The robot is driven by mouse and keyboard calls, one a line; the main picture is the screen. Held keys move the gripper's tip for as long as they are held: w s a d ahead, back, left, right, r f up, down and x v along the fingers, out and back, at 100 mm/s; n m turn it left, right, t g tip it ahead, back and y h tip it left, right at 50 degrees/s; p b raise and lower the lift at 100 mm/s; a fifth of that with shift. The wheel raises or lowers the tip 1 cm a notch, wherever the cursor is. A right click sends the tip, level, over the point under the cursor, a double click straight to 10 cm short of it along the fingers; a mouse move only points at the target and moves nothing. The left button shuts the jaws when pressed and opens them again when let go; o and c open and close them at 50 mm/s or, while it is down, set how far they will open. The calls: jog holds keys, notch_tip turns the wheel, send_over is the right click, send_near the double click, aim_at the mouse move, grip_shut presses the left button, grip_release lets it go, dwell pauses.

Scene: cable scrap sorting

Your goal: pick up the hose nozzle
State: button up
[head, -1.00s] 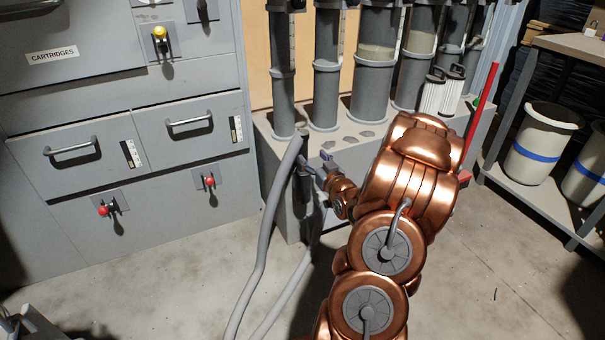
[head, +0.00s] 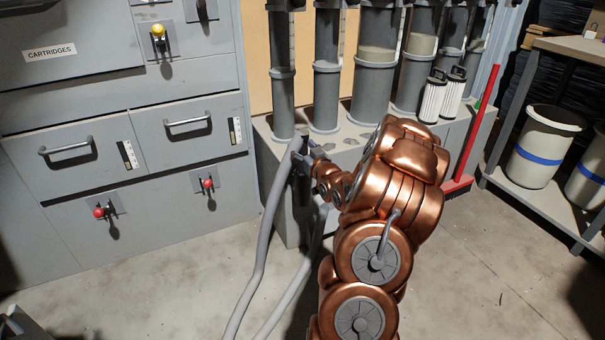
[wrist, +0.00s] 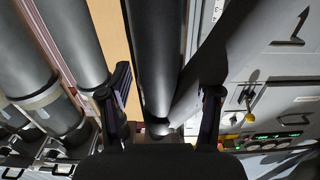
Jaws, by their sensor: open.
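The hose nozzle (head: 296,145) is the grey upper end of a hose, standing upright in front of the pipe stand in the head view. The grey hose (head: 267,235) hangs from it towards the floor. My gripper (head: 303,157) is at the nozzle, just to its right and partly overlapping it; I cannot tell whether they touch. In the wrist view my gripper (wrist: 162,110) has its two dark fingers wide apart. A dark grey cylinder (wrist: 155,55) shows between them; I cannot tell whether it is the nozzle or a pipe behind it.
Several upright grey pipes (head: 326,85) stand on a grey plinth (head: 272,165) close behind my gripper. A grey drawer cabinet (head: 70,235) is on the left. Some floor is clear at lower right.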

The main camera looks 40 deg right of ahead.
grip_shut()
dwell(0.5)
